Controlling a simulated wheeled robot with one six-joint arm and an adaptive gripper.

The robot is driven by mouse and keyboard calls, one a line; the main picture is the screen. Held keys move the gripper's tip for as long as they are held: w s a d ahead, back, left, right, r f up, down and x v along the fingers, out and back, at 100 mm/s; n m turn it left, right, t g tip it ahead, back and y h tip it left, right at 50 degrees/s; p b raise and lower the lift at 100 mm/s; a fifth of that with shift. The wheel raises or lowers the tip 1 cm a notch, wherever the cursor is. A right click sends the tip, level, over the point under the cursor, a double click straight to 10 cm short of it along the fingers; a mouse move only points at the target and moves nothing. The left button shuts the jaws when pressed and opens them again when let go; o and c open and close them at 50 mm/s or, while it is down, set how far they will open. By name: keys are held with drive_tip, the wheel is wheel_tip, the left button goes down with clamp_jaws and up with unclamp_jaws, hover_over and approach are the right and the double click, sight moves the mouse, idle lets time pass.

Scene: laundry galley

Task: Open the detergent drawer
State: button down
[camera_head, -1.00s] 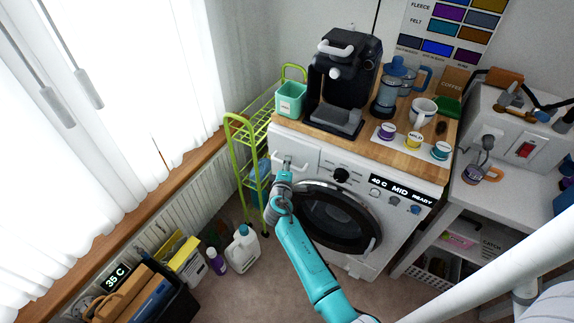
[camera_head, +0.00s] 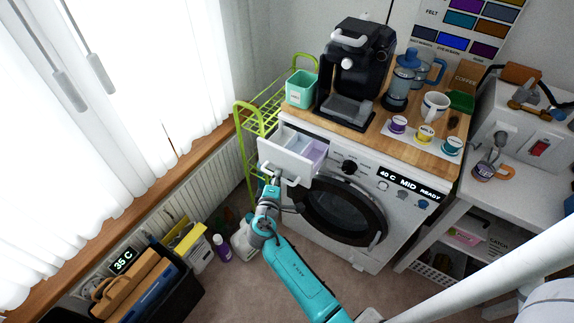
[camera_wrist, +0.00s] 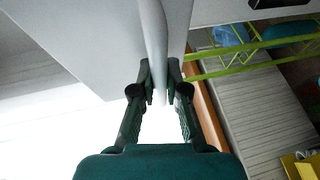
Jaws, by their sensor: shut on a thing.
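The detergent drawer (camera_head: 284,156) is pulled out from the upper left of the white washing machine (camera_head: 312,228). Its compartments show from above, one of them pale lilac. My gripper (camera_head: 276,178) is at the drawer's front, at its handle. In the wrist view my gripper (camera_wrist: 160,92) has its two dark fingers shut on the pale handle (camera_wrist: 157,40), which runs between the fingertips. The drawer front (camera_wrist: 85,45) fills the upper left of that view. The inside back of the drawer is hidden in the head view.
A green rack (camera_head: 250,135) stands left of the machine. A white jug (camera_head: 243,240) and a purple bottle (camera_head: 222,247) stand on the floor near my arm.

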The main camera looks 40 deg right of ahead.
drive_tip(key=shift+s+a, duration=0.35)
drive_tip(key=shift+a, duration=0.55)
drive_tip(key=shift+s+a, duration=0.3)
drive_tip(key=shift+a, duration=0.6)
drive_tip(key=c, duration=1.2)
unclamp_jaws()
drive_tip(key=v, duration=1.2)
drive_tip(key=shift+r, duration=0.1)
